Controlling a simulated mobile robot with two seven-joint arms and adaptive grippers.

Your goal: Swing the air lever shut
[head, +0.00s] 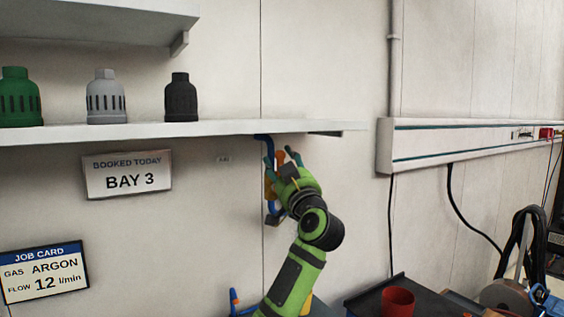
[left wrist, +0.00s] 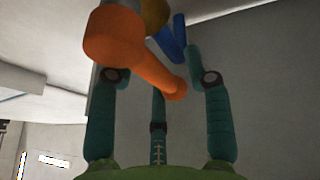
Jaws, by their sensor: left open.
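The air lever is orange; in the left wrist view the lever (left wrist: 140,60) runs from a thick rounded end at upper left to a thinner tip near the middle. It lies between the spread teal fingers of my left gripper (left wrist: 158,85), which is open; I cannot tell if any finger touches it. In the head view a little of the lever (head: 280,157) shows by my left gripper (head: 282,160), just under the shelf. A blue pipe (head: 269,208) runs down there, partly hidden by the gripper, beside a brass-coloured valve body (left wrist: 154,14). My right gripper is out of view.
The shelf (head: 220,130) is close above my left gripper and carries green, grey and black caps. Signs hang on the wall at left. A dark cart (head: 362,302) with a red cup (head: 397,301) stands lower right. The wall between shelf and trunking is clear.

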